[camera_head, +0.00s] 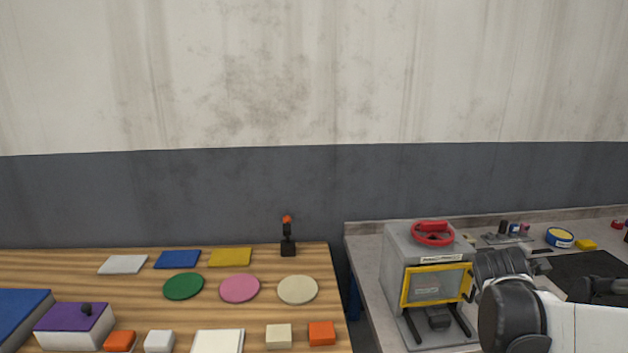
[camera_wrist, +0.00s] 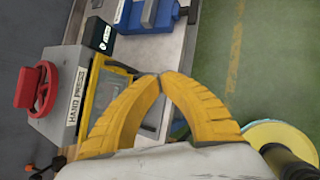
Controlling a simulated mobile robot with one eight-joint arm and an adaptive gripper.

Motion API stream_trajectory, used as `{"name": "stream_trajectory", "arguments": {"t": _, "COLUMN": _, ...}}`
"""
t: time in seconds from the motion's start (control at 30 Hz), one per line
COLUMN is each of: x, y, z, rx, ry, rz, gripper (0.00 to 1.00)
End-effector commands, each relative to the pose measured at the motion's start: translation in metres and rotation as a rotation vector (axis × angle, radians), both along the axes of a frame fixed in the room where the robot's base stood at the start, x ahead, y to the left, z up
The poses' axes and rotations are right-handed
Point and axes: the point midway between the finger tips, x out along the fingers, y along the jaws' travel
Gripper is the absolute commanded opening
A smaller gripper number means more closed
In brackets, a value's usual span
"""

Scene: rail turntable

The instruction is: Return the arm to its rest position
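My gripper (camera_wrist: 160,77) shows in the wrist view as two yellow ribbed fingers whose tips meet. It is shut, with nothing visible between the fingers. My white and black arm (camera_head: 512,315) reaches in from the right in the head view, in front of the right-hand bench. The gripper's fingers cannot be made out in the head view. A grey hand press (camera_head: 397,268) with a yellow front frame and a red handwheel stands just left of my arm. The press also shows at the left of the wrist view (camera_wrist: 62,118).
A wooden table (camera_head: 215,313) at left holds coloured discs, squares, blocks and boxes. The grey bench (camera_head: 370,300) carries a blue tape roll (camera_head: 559,237) and small items. A blue tool (camera_wrist: 150,14) and green floor (camera_wrist: 265,60) show in the wrist view. The wall stands behind.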

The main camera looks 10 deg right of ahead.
Motion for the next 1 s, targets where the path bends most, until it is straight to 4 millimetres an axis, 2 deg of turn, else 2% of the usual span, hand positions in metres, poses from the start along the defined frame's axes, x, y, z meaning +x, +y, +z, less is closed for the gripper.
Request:
{"name": "stream_trajectory", "arguments": {"t": 0.03, "x": 0.000, "y": 0.030, "z": 0.004, "rx": 0.080, "ry": -0.083, "rz": -0.060, "gripper": 0.00}}
{"name": "stream_trajectory", "arguments": {"t": 0.1, "x": -0.003, "y": 0.071, "z": 0.009, "rx": 0.230, "ry": -0.220, "rz": -0.188, "gripper": 0.00}}
{"name": "stream_trajectory", "arguments": {"t": 0.3, "x": -0.029, "y": 0.184, "z": 0.013, "rx": 0.699, "ry": -0.511, "rz": -0.607, "gripper": 0.00}}
{"name": "stream_trajectory", "arguments": {"t": 0.4, "x": -0.048, "y": 0.231, "z": 0.010, "rx": 0.920, "ry": -0.589, "rz": -0.834, "gripper": 0.00}}
{"name": "stream_trajectory", "arguments": {"t": 0.5, "x": -0.067, "y": 0.267, "z": 0.006, "rx": 1.096, "ry": -0.626, "rz": -1.043, "gripper": 0.00}}
{"name": "stream_trajectory", "arguments": {"t": 0.6, "x": -0.082, "y": 0.291, "z": 0.002, "rx": 1.212, "ry": -0.637, "rz": -1.204, "gripper": 0.00}}
{"name": "stream_trajectory", "arguments": {"t": 0.7, "x": -0.090, "y": 0.304, "z": 0.000, "rx": 1.276, "ry": -0.638, "rz": -1.303, "gripper": 0.00}}
{"name": "stream_trajectory", "arguments": {"t": 1.0, "x": -0.093, "y": 0.308, "z": -0.001, "rx": 1.301, "ry": -0.640, "rz": -1.350, "gripper": 0.00}}
